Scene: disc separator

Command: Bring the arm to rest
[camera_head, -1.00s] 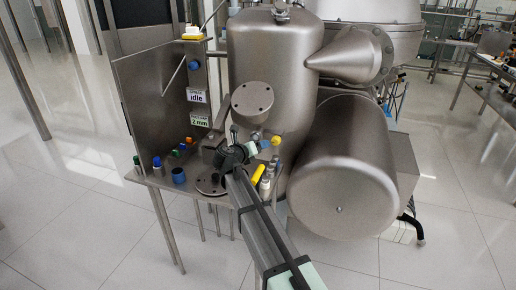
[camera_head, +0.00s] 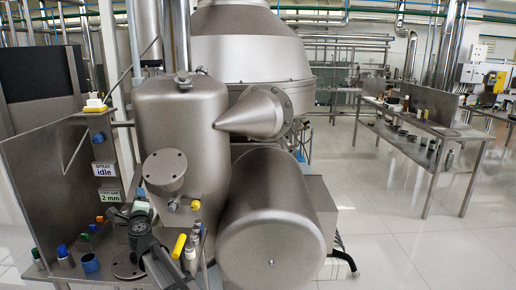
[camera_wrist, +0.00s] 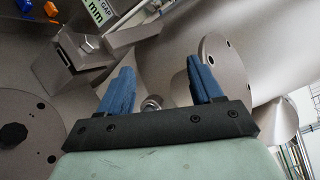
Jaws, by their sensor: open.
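My gripper (camera_wrist: 162,80) is open in the wrist view, with two blue fingers apart and nothing held between them. Ahead of it are a round flanged disc (camera_wrist: 215,75) and a grey block-like clamp part (camera_wrist: 68,60). In the head view my arm rises from the bottom edge. Its end (camera_head: 141,218) is at the small shelf, below the round lid (camera_head: 165,171) of the steel vessel (camera_head: 180,118). The fingers are too small to make out there.
A large drum (camera_head: 268,220) stands close on the right of my arm, with a pointed cone (camera_head: 247,112) above. Yellow-handled (camera_head: 179,246) and blue (camera_head: 89,263) parts crowd the shelf. Open floor (camera_head: 400,250) lies right.

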